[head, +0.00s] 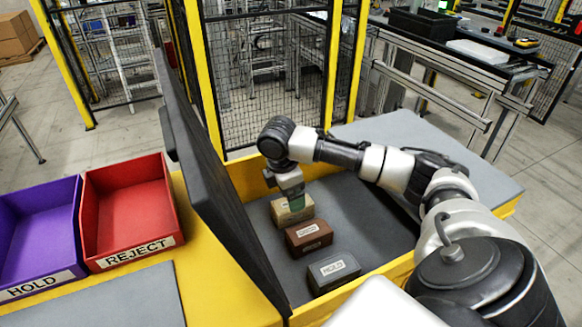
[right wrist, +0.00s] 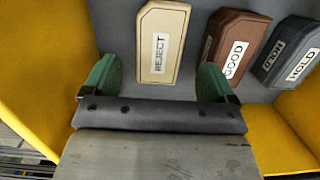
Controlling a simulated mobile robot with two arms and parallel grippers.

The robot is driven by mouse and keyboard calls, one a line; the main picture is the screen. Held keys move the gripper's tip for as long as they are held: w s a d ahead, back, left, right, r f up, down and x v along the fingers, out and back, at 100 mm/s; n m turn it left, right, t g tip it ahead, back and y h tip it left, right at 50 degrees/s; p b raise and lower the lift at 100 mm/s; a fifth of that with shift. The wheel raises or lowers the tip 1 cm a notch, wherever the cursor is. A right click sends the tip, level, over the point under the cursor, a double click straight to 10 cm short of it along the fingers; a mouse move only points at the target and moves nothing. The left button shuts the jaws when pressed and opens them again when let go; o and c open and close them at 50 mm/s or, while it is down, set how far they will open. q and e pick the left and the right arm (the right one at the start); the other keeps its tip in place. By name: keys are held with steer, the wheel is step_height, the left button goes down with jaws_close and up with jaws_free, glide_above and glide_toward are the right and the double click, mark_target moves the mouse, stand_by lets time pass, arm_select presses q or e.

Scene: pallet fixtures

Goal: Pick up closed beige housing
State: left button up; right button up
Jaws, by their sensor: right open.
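The closed beige housing (head: 290,213) sits at the far end of the grey-floored bay, partly hidden by my right gripper (head: 293,198). In the right wrist view the beige housing (right wrist: 163,42) bears a REJECT label. My right gripper (right wrist: 158,72) is open there, with its green fingers to either side of the near end of the beige housing and a visible gap on each side. The head view shows the gripper pointing down over the housing. I cannot tell the remaining height. My left gripper is not in view.
A brown housing (head: 309,238) labelled GOOD and a dark grey housing (head: 333,271) labelled HOLD stand in a row nearer me. A tall dark panel (head: 215,190) borders the bay's left. Beyond it are a red REJECT bin (head: 128,205) and a purple HOLD bin (head: 38,228).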

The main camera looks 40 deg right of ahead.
steer(key=shift+s+d+f, duration=0.1)
steer(key=shift+s+f, duration=0.1)
steer(key=shift+f, duration=0.6)
steer(key=shift+d+f+p, duration=0.15)
steer(key=shift+f+p, duration=0.1)
steer(key=shift+f, duration=0.65)
steer(key=shift+d+f+p, duration=0.2)
steer(key=shift+f+p, duration=0.05)
steer(key=shift+f, duration=0.7)
steer(key=shift+d+f+p, duration=0.15)
steer(key=shift+f+p, duration=0.1)
steer(key=shift+f, duration=0.65)
steer(key=c, duration=1.1)
